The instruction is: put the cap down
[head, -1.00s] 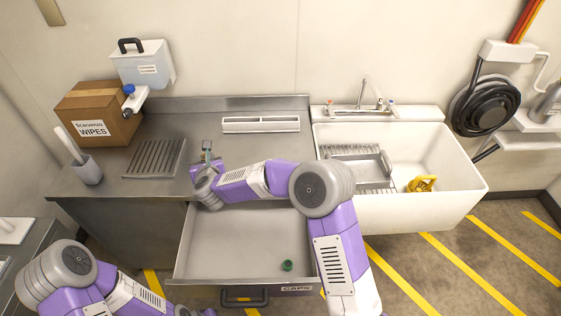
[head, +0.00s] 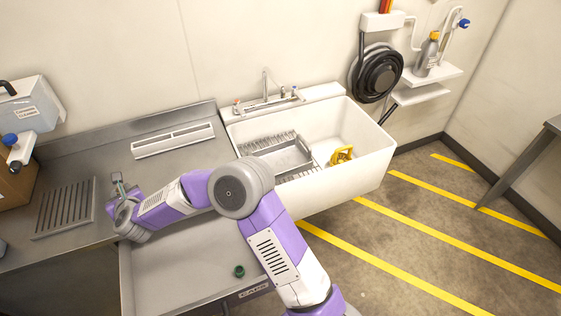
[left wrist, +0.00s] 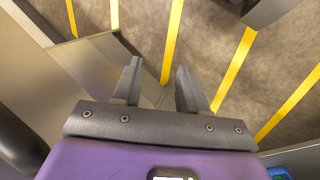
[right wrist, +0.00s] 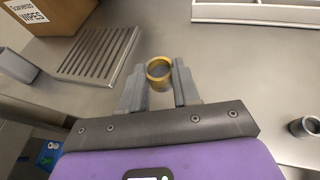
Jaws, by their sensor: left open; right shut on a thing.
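The cap (right wrist: 159,74), a yellow-gold ring with a dark inside, sits between the fingertips of my right gripper (right wrist: 158,88) in the right wrist view. That gripper is shut on it over the steel counter (right wrist: 225,55). I cannot tell whether the cap touches the counter. In the head view my right gripper (head: 117,181) is just right of the slotted grate, and the cap is too small to make out. My left gripper (left wrist: 158,75) is open and empty above the floor in the left wrist view; it is outside the head view.
A slotted grate (right wrist: 98,53) lies left of the cap; a grey round piece (right wrist: 304,127) stands to the right. The open drawer (head: 180,272) holds a green cap (head: 239,271). A sink (head: 366,156) adjoins the counter. The counter around the held cap is clear.

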